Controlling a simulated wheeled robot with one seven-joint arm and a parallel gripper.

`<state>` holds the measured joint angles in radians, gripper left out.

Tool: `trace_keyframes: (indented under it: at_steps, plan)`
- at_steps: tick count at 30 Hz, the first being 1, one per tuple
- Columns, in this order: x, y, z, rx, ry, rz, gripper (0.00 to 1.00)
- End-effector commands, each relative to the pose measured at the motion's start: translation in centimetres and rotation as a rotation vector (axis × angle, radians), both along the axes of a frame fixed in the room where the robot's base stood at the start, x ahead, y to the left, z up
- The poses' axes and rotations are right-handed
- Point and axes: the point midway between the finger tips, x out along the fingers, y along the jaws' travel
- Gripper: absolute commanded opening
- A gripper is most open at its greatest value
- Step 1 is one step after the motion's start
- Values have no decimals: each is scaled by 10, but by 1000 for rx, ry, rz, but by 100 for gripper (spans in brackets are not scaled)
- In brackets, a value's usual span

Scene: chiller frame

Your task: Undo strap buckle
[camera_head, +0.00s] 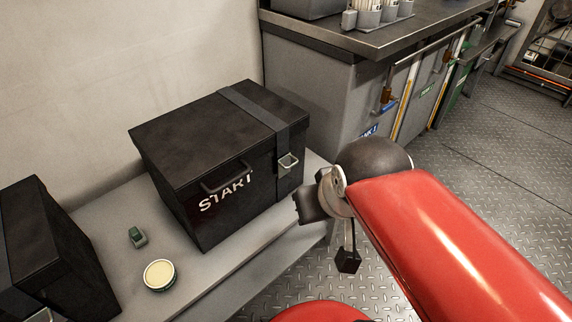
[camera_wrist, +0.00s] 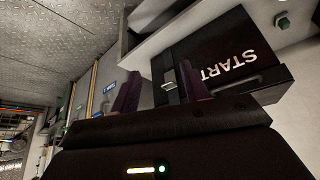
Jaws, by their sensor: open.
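A black box (camera_head: 215,150) marked START stands on a grey bench, its lid closed. A dark grey strap (camera_head: 252,108) runs over the lid and down the front near the right end. A metal strap buckle (camera_head: 288,162) sits on the strap at the box's front. My gripper (camera_head: 304,206) is just right of and below the buckle in the head view, apart from it. In the wrist view my gripper (camera_wrist: 158,80) is open and empty, and the buckle (camera_wrist: 169,86) appears between the fingers, nearer the right one. The fingertips are mostly hidden in the head view.
The grey bench (camera_head: 215,262) holds a round tin (camera_head: 159,274), a small green object (camera_head: 137,236) and another black box (camera_head: 45,250) at left. A grey cabinet (camera_head: 315,90) with a worktop stands behind at right. Open metal floor (camera_head: 490,160) lies to the right.

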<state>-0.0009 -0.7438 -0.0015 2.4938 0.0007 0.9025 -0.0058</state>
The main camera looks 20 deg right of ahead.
Motion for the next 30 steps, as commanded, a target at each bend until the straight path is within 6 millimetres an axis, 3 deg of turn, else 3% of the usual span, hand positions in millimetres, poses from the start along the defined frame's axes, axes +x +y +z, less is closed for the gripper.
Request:
trace_keyframes:
  at_steps: [1, 5, 10, 21, 25, 30]
  plan:
    - [4, 0, 3, -1, 6, 8, 39]
    - [22, -1, 13, -6, 42, 53, 22]
    - [67, -3, 31, -25, 120, 161, 0]
    - [171, -11, 38, -78, 272, 402, 0]
    - [192, -12, 33, -90, 302, 453, 0]
    - [203, -13, 31, -98, 318, 482, 0]
